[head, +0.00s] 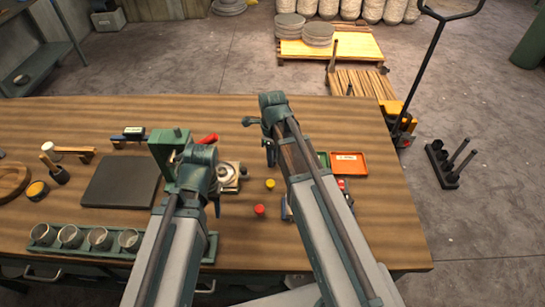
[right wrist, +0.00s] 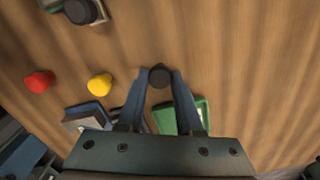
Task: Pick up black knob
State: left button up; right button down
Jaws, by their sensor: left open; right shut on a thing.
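The black knob (right wrist: 160,76) is between the fingertips of my right gripper (right wrist: 159,84) in the right wrist view. The gripper is shut on it, over the wooden table; I cannot tell whether the knob is clear of the wood. In the head view my right gripper (head: 270,154) points down past the table's middle, and I cannot make out the knob there. My left gripper (head: 217,205) is open over the table, near the green machine, with its fingers small and partly hidden by the arm.
A yellow knob (head: 270,184) and a red knob (head: 259,210) stand between the arms. An orange tray (head: 348,163) lies to the right. A green machine (head: 166,150), a dark mat (head: 120,182) and a rack of cups (head: 69,236) are left. The table's far right is clear.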

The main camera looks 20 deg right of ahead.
pick_arm(q)
notch_tip(320, 180, up, 9)
jog(key=p, duration=0.8)
pick_arm(e)
notch_tip(320, 180, up, 9)
